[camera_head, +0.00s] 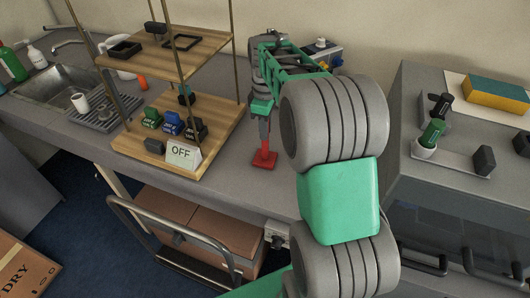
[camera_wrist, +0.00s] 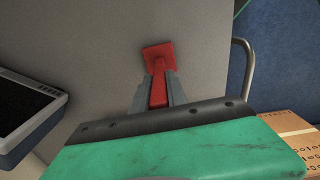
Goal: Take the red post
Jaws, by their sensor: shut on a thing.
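The red post (camera_head: 265,158) has a square red base and a narrow upright stem. In the head view it stands on or just above the grey counter, right of the wooden shelf. My gripper (camera_head: 264,118) comes down on it from above and is shut on its stem. In the wrist view the red post (camera_wrist: 158,72) lies between the two grey fingers of my gripper (camera_wrist: 158,92), with its square base beyond the fingertips. I cannot tell whether the base touches the counter.
A wooden shelf (camera_head: 150,148) with small dark, green and blue blocks and an OFF sign (camera_head: 183,154) stands close left of my gripper. A sink (camera_head: 62,80) is farther left. A raised grey unit (camera_head: 450,205) is at right. A cart with boxes (camera_head: 203,228) is below the counter.

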